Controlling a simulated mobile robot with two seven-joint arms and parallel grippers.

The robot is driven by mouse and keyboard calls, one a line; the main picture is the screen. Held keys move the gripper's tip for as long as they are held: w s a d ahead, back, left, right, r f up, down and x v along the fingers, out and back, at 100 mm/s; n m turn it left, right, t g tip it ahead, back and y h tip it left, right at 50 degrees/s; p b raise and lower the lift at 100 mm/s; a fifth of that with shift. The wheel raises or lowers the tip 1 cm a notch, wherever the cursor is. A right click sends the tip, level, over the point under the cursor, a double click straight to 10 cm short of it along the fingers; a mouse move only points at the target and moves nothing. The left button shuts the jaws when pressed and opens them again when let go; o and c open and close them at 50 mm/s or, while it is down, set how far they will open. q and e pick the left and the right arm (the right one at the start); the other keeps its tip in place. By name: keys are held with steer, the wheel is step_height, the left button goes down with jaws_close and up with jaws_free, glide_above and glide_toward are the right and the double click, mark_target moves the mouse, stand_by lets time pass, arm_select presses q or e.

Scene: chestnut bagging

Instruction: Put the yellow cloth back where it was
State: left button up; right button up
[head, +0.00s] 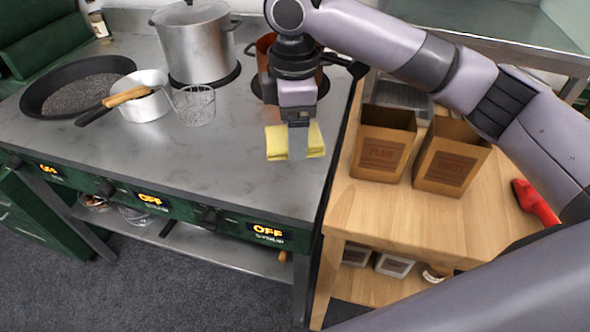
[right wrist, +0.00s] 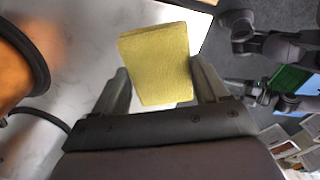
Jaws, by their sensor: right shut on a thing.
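The yellow cloth (head: 278,143) is folded into a small thick pad. My right gripper (head: 298,138) is shut on it over the front right part of the grey stove top. In the right wrist view the cloth (right wrist: 158,65) sits between the two fingers of the gripper (right wrist: 160,88). I cannot tell whether the cloth touches the stove top. My left gripper is not in view.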

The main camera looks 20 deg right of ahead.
mark_target(295, 182)
step_height(295, 182, down, 10)
steer(key=shift+r, duration=0.15)
stand_by(0.3)
steer(key=o, duration=1)
step_height(295, 182, up, 12)
steer(key=shift+r, duration=0.1)
steer(key=shift+s, duration=0.1)
